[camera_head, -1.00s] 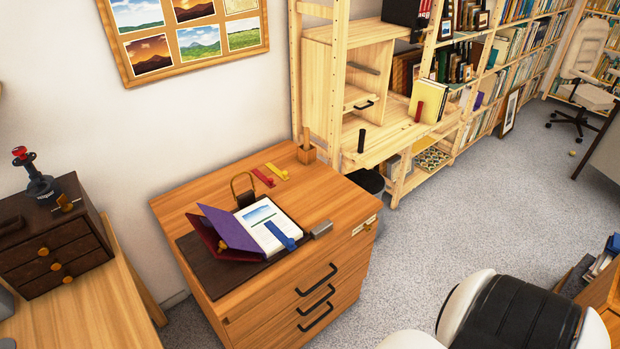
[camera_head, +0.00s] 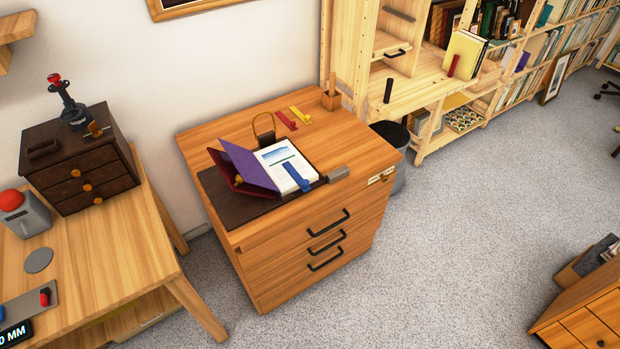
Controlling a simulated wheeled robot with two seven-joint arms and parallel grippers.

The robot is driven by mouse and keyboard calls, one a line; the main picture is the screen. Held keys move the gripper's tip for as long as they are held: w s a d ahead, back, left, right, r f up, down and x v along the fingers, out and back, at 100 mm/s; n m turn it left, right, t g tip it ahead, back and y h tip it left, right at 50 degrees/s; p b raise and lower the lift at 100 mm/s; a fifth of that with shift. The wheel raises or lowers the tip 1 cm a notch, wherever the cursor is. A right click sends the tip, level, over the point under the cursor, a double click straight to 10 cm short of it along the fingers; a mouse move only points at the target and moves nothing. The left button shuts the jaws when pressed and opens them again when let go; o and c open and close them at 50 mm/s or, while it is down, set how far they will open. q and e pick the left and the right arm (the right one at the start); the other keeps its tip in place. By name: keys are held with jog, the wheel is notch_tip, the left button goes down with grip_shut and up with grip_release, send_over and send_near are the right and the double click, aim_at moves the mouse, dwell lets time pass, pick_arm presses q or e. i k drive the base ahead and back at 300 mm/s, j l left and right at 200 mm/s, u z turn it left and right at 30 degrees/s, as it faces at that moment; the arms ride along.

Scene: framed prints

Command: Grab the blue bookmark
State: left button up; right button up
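The blue bookmark (camera_head: 296,176) lies across the white page of an open book (camera_head: 283,163), near the page's lower right edge. The book has a raised purple cover or leaf (camera_head: 249,168) on its left and rests on a dark mat (camera_head: 228,203) on top of a wooden drawer cabinet (camera_head: 345,150). A red bookmark (camera_head: 285,119) and a yellow bookmark (camera_head: 300,113) lie flat behind the book. Neither gripper is in view.
A grey block (camera_head: 338,174) sits at the cabinet's front edge. A brass-coloured arch (camera_head: 264,125) stands behind the book. A wooden table (camera_head: 110,245) with a dark drawer box (camera_head: 80,165) stands at left. Open carpet (camera_head: 440,240) lies to the cabinet's right. A dark bin (camera_head: 392,140) stands beside the cabinet.

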aim_at(304, 183)
jog(key=i+l+u, duration=0.15)
jog(key=i+l, duration=0.3)
jog(key=i+l+u, duration=0.2)
jog(key=i+l, duration=0.2)
jog(key=l, duration=0.15)
